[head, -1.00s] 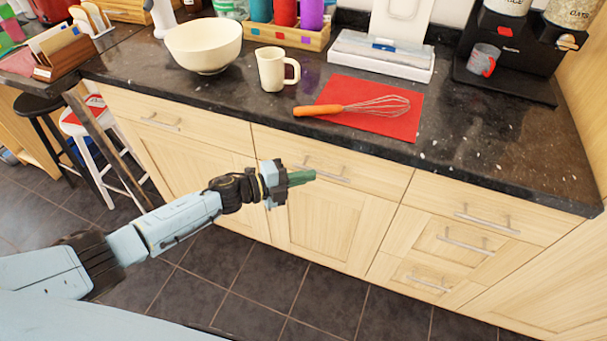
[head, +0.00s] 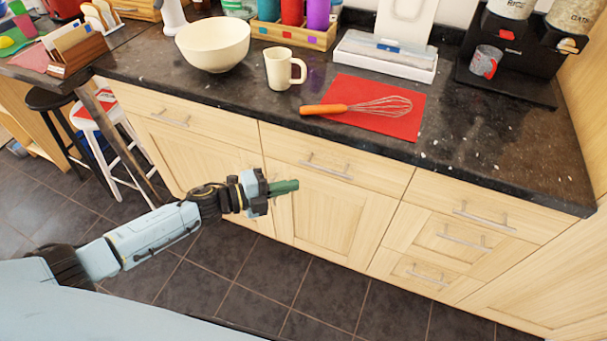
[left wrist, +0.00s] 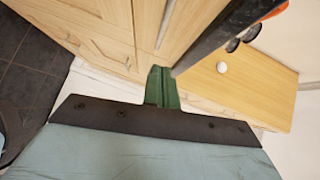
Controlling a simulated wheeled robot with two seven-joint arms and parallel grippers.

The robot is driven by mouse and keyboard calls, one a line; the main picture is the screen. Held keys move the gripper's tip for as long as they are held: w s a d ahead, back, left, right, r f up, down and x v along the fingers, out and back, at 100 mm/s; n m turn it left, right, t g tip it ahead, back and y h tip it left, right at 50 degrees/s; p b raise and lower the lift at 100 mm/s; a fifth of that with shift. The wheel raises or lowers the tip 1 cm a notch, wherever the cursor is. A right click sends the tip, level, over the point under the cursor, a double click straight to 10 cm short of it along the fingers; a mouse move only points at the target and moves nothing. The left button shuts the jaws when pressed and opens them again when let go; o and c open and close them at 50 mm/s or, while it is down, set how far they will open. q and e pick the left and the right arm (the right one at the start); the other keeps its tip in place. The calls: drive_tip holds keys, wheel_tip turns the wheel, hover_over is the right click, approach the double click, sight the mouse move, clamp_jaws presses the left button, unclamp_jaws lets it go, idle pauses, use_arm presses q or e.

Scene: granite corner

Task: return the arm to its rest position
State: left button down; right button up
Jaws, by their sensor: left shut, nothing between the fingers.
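My left gripper (head: 284,187) is in front of the light wood cabinet doors, below the counter's front edge. Its green fingers are shut with nothing between them. The fingers also show in the left wrist view (left wrist: 161,86), with cabinet fronts beyond them. My left arm comes in from the lower left of the head view. My right gripper is not in view. A whisk (head: 370,107) with an orange handle lies on a red mat (head: 398,125) on the counter.
The dark counter (head: 500,150) also holds a cream bowl (head: 213,45), a cream mug (head: 279,70), a white box (head: 385,60) and a coffee machine (head: 520,60). Stools (head: 50,100) stand at the left. The tiled floor (head: 320,310) before the cabinets is clear.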

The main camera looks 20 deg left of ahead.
use_arm(q)
drive_tip(key=f+v, duration=0.1)
drive_tip(key=v, duration=0.5)
drive_tip(key=s+a+f+n+y, duration=0.3)
drive_tip(key=f+n+y, duration=0.15)
drive_tip(key=f, duration=0.35)
drive_tip(key=s+a+f+n+y, duration=0.35)
drive_tip(key=f+n, duration=0.25)
drive_tip(key=f, duration=0.2)
drive_tip(key=s+a+f+n+y, duration=0.2)
drive_tip(key=s+f+n+y, duration=0.15)
drive_tip(key=f+n, duration=0.35)
drive_tip(key=s+d+f+n+g, duration=0.1)
drive_tip(key=s+f+n+g, duration=0.1)
drive_tip(key=s, duration=0.8)
drive_tip(key=s+d+f+n+g+y, duration=0.1)
drive_tip(key=s+f+n+g, duration=0.1)
drive_tip(key=s+f, duration=0.5)
drive_tip(key=s+d+f+n+g, duration=0.1)
drive_tip(key=s+f+n+g, duration=0.2)
drive_tip(key=s, duration=1)
wheel_tip(320, 180, down, 2)
drive_tip(key=shift+d+f+g+y, duration=0.1)
drive_tip(key=shift+d+g+y, duration=0.25)
drive_tip(key=shift+g, duration=0.45)
